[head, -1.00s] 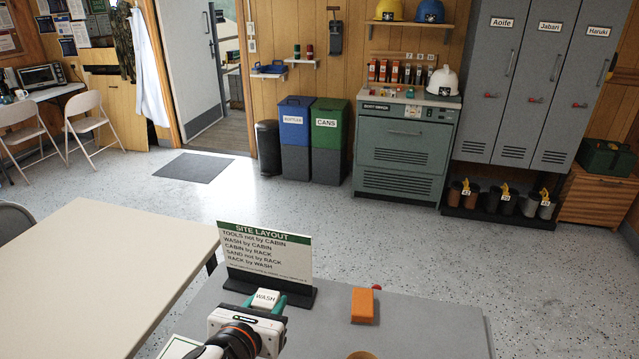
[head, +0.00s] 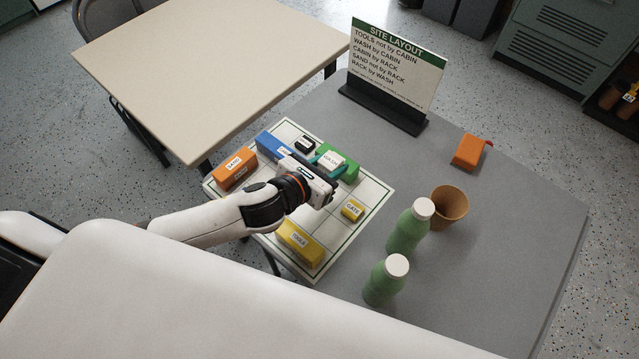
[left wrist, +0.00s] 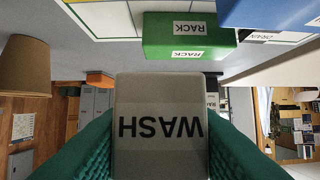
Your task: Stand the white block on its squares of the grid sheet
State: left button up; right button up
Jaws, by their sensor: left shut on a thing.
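My left gripper (head: 326,165) is shut on the white block (head: 333,158), labelled WASH. In the left wrist view the white block (left wrist: 160,125) sits between the green fingers. The block is at the far side of the grid sheet (head: 375,196), over or beside the green RACK block (head: 350,173); its gap to the sheet cannot be told. The blue block (head: 268,145), the orange SAND block (head: 236,170), the yellow TOOLS block (head: 299,244), a small yellow GATE block (head: 352,210) and a small black block (head: 306,143) are on the sheet. My right gripper is not in view.
The SITE LAYOUT sign (head: 396,65) stands behind the sheet. Right of the sheet are two green bottles (head: 408,232), a brown cup (head: 449,206) and an orange object (head: 467,152). The grey table's (head: 505,260) right side is clear. A beige table (head: 215,70) stands beyond.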

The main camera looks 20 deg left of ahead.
pick_arm(q)
notch_tip(320, 180, down, 3)
jog(key=shift+f, duration=0.15)
jog(key=shift+f+b, duration=0.5)
jog(key=shift+f, duration=1.25)
jog(key=shift+f, duration=0.6)
jog(key=o, duration=1)
jog(key=shift+r, duration=0.1)
